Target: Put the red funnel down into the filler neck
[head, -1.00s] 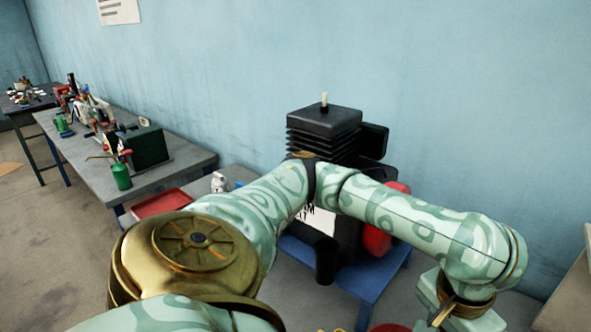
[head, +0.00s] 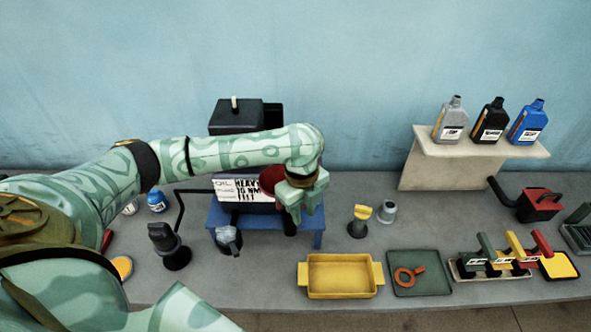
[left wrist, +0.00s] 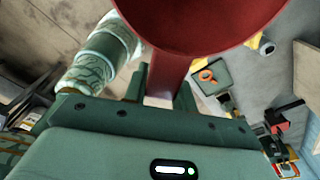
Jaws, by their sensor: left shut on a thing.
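My left gripper (head: 297,205) is shut on the red funnel (left wrist: 165,82). In the left wrist view the funnel's wide bowl fills the top middle, and its narrow part passes between the fingers. In the head view the gripper hangs over the front right of the dark engine (head: 236,116). A red rounded shape (head: 270,178) shows just left of the gripper, partly hidden; I cannot tell if it is the funnel. A black upright tube (head: 289,224), perhaps the filler neck, shows below the gripper. Its mouth is hidden. My right gripper is not in view.
The engine stands on a blue stand (head: 312,238). Bottles (head: 490,122) stand on a raised shelf (head: 450,175).

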